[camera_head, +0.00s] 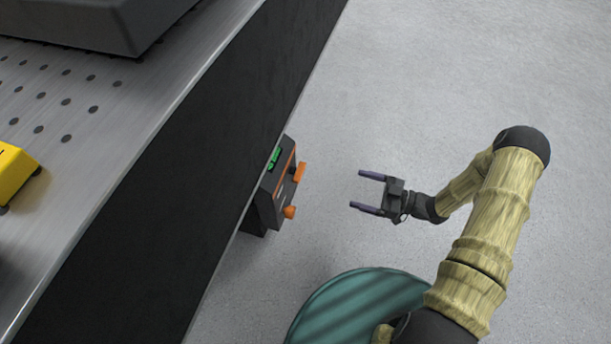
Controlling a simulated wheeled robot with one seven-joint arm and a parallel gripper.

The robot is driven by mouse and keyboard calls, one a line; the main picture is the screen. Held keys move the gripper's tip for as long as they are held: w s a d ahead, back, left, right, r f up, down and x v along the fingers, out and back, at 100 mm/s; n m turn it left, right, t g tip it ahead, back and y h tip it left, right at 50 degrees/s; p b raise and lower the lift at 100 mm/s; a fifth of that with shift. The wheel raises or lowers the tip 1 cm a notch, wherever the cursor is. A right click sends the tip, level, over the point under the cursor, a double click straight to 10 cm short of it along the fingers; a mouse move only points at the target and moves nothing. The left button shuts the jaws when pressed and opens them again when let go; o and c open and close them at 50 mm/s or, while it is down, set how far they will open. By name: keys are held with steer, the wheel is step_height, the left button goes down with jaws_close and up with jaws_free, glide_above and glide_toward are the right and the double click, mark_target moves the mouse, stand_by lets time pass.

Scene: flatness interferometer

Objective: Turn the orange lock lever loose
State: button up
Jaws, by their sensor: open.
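A dark box (268,200) with a green element (274,158) is on the side of the table. Two orange parts stick out from its outer face: an upper one (299,172) and a lower, rounder one (289,212). I cannot tell for sure which of them is the lock lever. My gripper (361,191) is open and empty, to the right of the box, with its fingers pointing left toward it. A clear gap of floor shows between the fingertips and the orange parts.
The metal table top (110,110) with rows of holes fills the left, with a dark side panel (190,180) below its edge. A yellow block (14,172) and a dark grey unit (95,20) stand on it. The grey floor (430,70) is clear beyond my gripper.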

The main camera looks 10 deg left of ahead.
mark_target(297, 171)
steer(key=w+a+b, duration=0.1)
steer(key=a+b, duration=0.6)
steer(key=a, duration=1)
steer(key=shift+w+a, duration=0.2)
steer(key=shift+c, duration=0.5)
steer(key=c, duration=0.9)
